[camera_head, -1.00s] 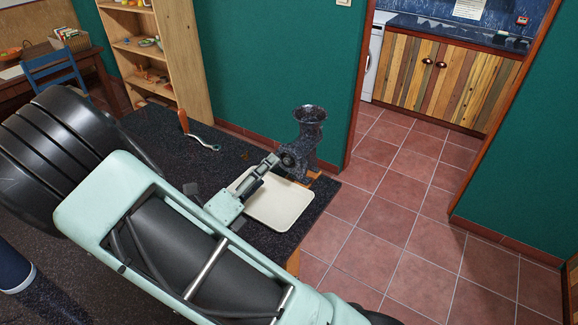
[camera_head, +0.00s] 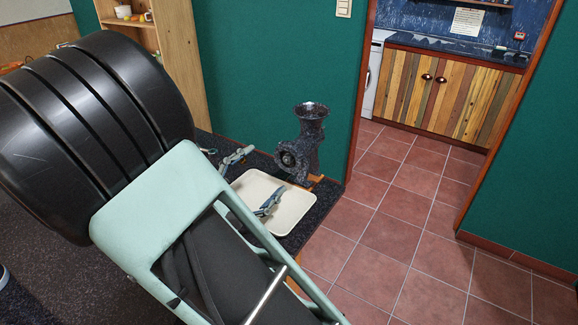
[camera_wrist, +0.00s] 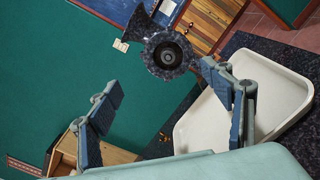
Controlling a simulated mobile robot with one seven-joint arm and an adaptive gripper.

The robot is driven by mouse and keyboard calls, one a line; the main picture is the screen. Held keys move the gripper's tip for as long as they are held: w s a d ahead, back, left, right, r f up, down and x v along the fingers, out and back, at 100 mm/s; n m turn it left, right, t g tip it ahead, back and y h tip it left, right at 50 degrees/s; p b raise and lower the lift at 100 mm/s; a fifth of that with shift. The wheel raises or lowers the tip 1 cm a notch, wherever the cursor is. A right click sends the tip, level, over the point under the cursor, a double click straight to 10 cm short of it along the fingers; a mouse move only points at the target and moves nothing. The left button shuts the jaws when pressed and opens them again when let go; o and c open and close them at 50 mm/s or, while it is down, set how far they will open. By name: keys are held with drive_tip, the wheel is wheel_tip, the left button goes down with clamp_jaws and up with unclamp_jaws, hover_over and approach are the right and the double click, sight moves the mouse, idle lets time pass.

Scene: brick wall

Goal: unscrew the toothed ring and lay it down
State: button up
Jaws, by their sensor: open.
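The dark speckled grinder (camera_head: 312,140) stands upright at the table's far corner, its funnel on top. The toothed ring (camera_head: 287,158) is around its round front mouth. In the wrist view the ring (camera_wrist: 151,57) faces me almost head-on, around a dark round opening. My gripper (camera_head: 266,171) is open and empty, in front of the grinder and apart from it. In the wrist view the two fingers of my gripper (camera_wrist: 163,83) are spread wide, with the ring beyond and between their tips. In the head view one finger shows over the tray.
A cream tray (camera_head: 296,208) lies empty on the dark speckled table (camera_head: 318,205), below the grinder's mouth. The tray also shows at the right of the wrist view (camera_wrist: 283,105). A green wall (camera_head: 270,60) stands behind. My arm hides much of the table.

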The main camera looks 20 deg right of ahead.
sight(286, 161)
drive_tip(key=m+b, duration=0.1)
drive_tip(key=m, duration=0.3)
drive_tip(key=m+b, duration=0.1)
drive_tip(key=m, duration=0.3)
drive_tip(key=s+d+m+b, duration=0.1)
drive_tip(key=m+b, duration=0.1)
drive_tip(key=m, duration=0.2)
drive_tip(key=shift+f+m, duration=0.3)
drive_tip(key=shift+b+x, duration=1.25)
drive_tip(key=shift+x, duration=2.25)
